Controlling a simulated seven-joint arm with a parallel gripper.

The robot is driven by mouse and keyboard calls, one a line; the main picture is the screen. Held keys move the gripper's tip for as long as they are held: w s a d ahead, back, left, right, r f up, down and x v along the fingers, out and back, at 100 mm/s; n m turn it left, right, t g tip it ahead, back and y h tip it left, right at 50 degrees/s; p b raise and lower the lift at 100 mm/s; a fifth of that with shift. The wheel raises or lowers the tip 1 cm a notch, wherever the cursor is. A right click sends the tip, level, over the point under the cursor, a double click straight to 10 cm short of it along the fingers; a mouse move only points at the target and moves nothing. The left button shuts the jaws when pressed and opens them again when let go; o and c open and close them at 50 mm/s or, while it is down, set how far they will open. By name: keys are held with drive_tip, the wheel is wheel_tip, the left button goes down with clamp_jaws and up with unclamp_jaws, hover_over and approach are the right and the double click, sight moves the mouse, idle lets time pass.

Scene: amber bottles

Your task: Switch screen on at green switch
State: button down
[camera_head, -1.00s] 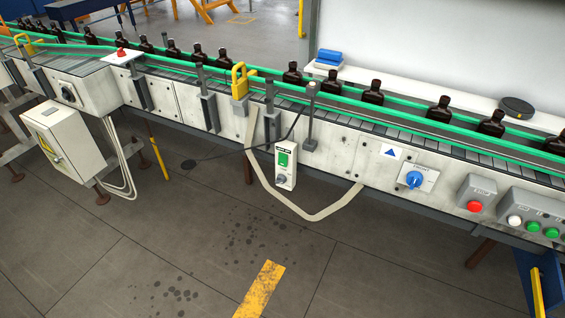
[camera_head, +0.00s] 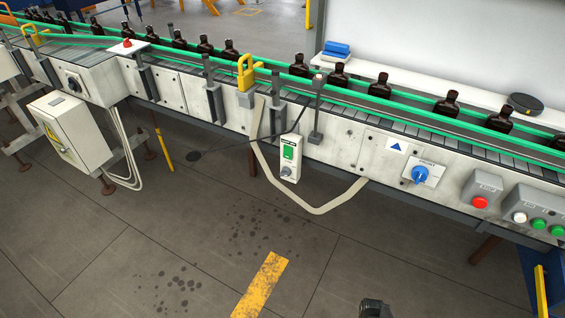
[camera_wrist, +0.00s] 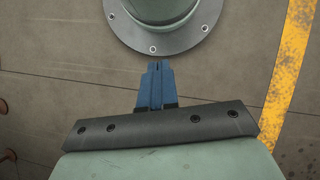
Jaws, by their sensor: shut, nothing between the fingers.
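The switch box with a green switch (camera_head: 289,152) is a narrow white box hanging on the front of the conveyor, with a grey knob (camera_head: 287,172) below the green part. Whatever the green part displays is too small to read. My gripper (camera_wrist: 156,66) shows in the wrist view with its blue fingers together and empty, above the floor. In the head view only a dark piece of my arm (camera_head: 374,309) shows at the bottom edge, well below and right of the switch box.
The conveyor (camera_head: 345,135) carries several amber bottles (camera_head: 378,86) between green rails. A blue rotary switch (camera_head: 420,174), a red button (camera_head: 480,202) and green buttons (camera_head: 539,224) sit to the right. A loose beige strap (camera_head: 318,209) hangs around the switch box. The floor in front is clear.

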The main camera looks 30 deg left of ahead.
sight(287, 158)
drive_tip(key=w+a+r+n+t, duration=0.3)
drive_tip(key=a+r+n, duration=0.15)
drive_tip(key=a, duration=0.75)
drive_tip(key=w+a+r+n+t, duration=0.35)
drive_tip(key=a+r, duration=0.25)
drive_tip(key=a, duration=0.5)
drive_tip(key=w+a+r+n+t, duration=0.3)
drive_tip(key=a+r, duration=0.3)
drive_tip(key=a, duration=0.6)
drive_tip(key=w+a+r+n+t, duration=0.1)
drive_tip(key=w+a+r+t, duration=0.2)
drive_tip(key=r, duration=0.4)
drive_tip(key=w+a+r+n+t+y, duration=0.1)
drive_tip(key=w+a+r+t, duration=0.3)
drive_tip(key=r, duration=0.3)
drive_tip(key=w+a+r+n+t, duration=0.1)
drive_tip(key=w+a+r+t, duration=0.3)
drive_tip(key=r, duration=0.4)
drive_tip(key=shift+w+a+n+t+y, duration=0.2)
drive_tip(key=shift+w+n+t+y, duration=0.15)
drive_tip(key=shift+t, duration=0.5)
drive_tip(key=w, duration=0.4)
drive_tip(key=w+f, duration=0.1)
drive_tip(key=w, duration=0.8)
drive_tip(key=shift+w+f, duration=0.35)
drive_tip(key=shift+f, duration=0.05)
drive_tip(key=shift+w, duration=0.1)
